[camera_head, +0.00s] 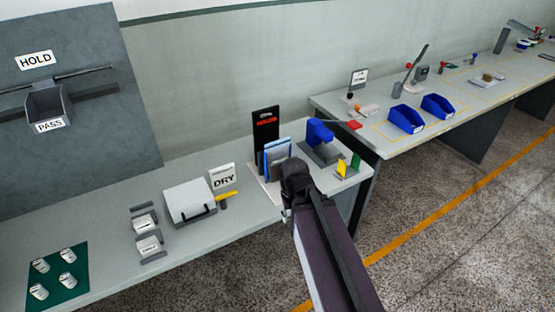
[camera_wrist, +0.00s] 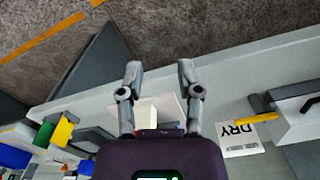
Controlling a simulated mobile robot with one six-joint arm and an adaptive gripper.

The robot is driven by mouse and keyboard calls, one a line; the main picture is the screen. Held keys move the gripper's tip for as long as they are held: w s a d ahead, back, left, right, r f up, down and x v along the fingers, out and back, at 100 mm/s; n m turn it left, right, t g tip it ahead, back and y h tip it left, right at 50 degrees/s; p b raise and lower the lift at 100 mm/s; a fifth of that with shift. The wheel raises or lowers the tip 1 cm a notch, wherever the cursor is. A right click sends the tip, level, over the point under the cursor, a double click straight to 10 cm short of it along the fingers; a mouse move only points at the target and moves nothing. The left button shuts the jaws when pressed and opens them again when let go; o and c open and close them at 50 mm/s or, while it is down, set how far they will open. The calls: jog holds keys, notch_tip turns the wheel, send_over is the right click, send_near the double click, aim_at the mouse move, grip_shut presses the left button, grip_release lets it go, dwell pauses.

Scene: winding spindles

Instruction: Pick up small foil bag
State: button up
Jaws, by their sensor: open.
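I cannot clearly make out the small foil bag in either view. Upright blue and silvery flat packets (camera_head: 276,157) stand in a rack in front of a black panel (camera_head: 265,135) in the head view; I cannot tell whether the bag is among them. My gripper (camera_wrist: 160,68) is open, its two fingers apart with bare bench edge and floor showing between the tips. A pale block-like thing (camera_wrist: 160,109) shows between the finger bases in the wrist view. In the head view my arm hides the rack's front and most of the gripper.
A DRY sign (camera_head: 222,178), a white box with a handle (camera_head: 190,203) and labelled holders (camera_head: 144,222) stand left of the arm. A blue device (camera_head: 319,132) and yellow (camera_head: 342,168) and green cards (camera_head: 356,162) stand right. A green mat (camera_head: 58,282) holds several white cylinders.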

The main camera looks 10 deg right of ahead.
jog(key=shift+w+d, duration=0.1)
jog(key=w+a+r+m+h, duration=0.1)
jog(key=w+r+m+h, duration=0.2)
jog(key=w+m+h, duration=0.7)
jog(key=w+a+r+m+t+h, duration=0.1)
jog(key=w+a+r+m+t, duration=0.1)
jog(key=w+a+r, duration=0.2)
jog(key=w+a+r+m+t+h, duration=0.2)
jog(key=w+a+r, duration=0.2)
jog(key=w, duration=0.7)
jog(key=shift+w+a+r+m, duration=0.3)
jog(key=shift+a+r, duration=0.1)
jog(key=shift+a, duration=0.55)
jog(key=shift+b+x, duration=1.55)
jog(key=shift+x, duration=2.75)
